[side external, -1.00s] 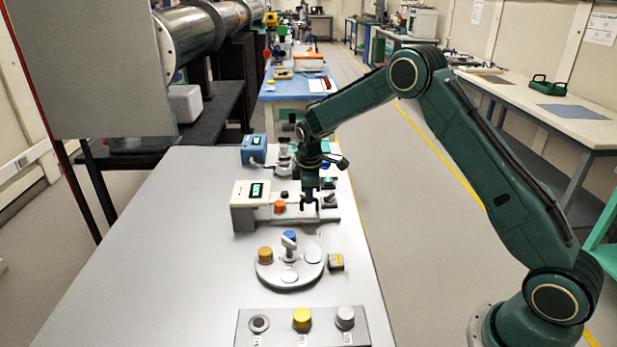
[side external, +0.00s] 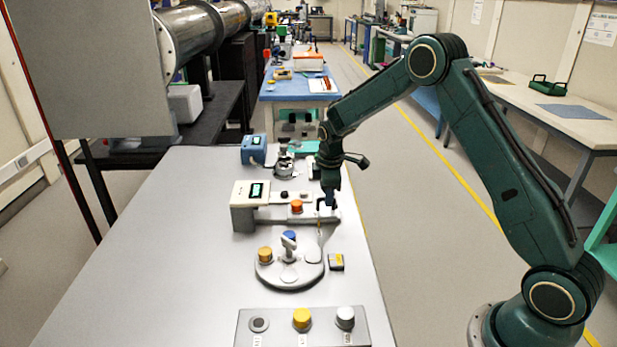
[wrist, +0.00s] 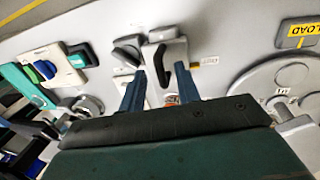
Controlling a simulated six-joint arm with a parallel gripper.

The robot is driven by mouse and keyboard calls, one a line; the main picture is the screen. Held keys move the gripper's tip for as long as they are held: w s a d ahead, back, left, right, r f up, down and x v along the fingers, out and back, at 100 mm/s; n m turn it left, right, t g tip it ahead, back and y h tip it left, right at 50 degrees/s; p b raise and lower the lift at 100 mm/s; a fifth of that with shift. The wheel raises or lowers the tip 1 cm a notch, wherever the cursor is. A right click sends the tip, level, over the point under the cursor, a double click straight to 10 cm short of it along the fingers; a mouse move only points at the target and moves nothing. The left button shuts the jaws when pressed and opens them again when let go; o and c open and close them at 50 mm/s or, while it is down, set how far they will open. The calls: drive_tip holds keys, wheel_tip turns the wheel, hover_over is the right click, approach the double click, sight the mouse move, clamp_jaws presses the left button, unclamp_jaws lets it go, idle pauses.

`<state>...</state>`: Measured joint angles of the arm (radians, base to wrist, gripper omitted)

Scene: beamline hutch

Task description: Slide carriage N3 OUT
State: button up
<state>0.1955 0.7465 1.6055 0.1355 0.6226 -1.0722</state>
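A low white slide unit (side external: 270,215) with a small display box (side external: 250,192) stands mid-bench. An orange knob (side external: 297,206) sits on its front part, and a small black knob sits behind it. No N3 label is readable. My gripper (side external: 325,200) is low at the unit's right end. In the wrist view, its two fingers (wrist: 161,70) stand apart on either side of a dark handle (wrist: 160,62) on a pale block, with a visible gap. A bit of orange (wrist: 172,98) shows between them. A second dark handle (wrist: 128,52) is just left.
A round turntable (side external: 290,270) with upright posts stands in front of the unit. A small yellow-labelled block (side external: 336,262) lies right of it. A knob panel (side external: 300,330) is at the near edge. A blue box (side external: 253,149) is behind. The bench's left side is clear.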

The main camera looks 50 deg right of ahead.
drive_tip(key=shift+a+r, duration=0.1)
wheel_tip(320, 180, up, 13)
drive_tip(key=s+a, duration=0.1)
drive_tip(key=s, duration=0.1)
drive_tip(key=shift+a+r, duration=0.2)
drive_tip(key=shift+a, duration=0.2)
idle(0.4)
